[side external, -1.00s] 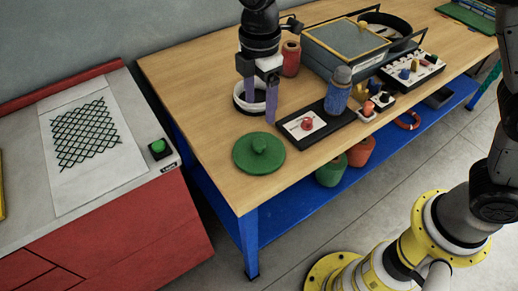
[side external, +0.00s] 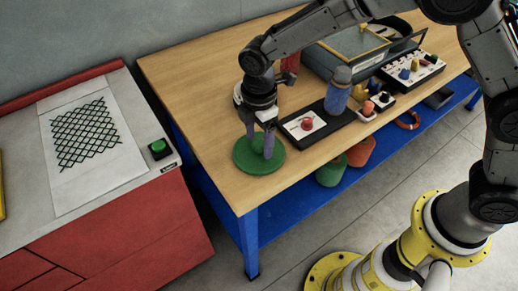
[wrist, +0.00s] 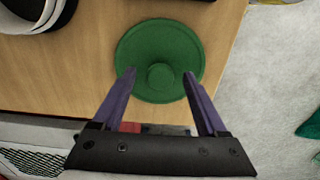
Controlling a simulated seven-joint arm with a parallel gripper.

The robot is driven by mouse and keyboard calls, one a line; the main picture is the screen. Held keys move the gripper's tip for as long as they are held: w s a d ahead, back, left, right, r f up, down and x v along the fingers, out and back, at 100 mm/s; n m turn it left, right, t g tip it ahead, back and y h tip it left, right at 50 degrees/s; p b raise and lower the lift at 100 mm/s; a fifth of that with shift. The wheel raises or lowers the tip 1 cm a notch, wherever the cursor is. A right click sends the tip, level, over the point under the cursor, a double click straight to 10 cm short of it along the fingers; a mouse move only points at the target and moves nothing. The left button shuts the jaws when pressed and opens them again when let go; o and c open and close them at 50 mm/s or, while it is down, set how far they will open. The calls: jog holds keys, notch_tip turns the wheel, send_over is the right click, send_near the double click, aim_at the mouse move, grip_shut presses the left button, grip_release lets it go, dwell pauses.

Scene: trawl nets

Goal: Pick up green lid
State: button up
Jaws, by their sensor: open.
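The green lid (side external: 243,158) lies flat on the wooden table near its front left corner. It is a round disc with a round knob in the middle. The wrist view shows the whole lid (wrist: 140,48) with the knob (wrist: 160,76) at its centre. My gripper (side external: 261,155) is directly over the lid, pointing down. In the wrist view its two purple fingers (wrist: 158,73) are open, one on each side of the knob, with gaps between. I cannot tell whether the fingertips touch the disc. The knob is mostly hidden behind the fingers in the side view.
A black tray (side external: 330,128) with a blue jar (side external: 337,92) stands to the right of the lid. The table edge (wrist: 225,50) is close. A bench with a green button (side external: 158,147) stands left.

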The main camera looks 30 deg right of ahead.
grip_shut()
dwell(0.3)
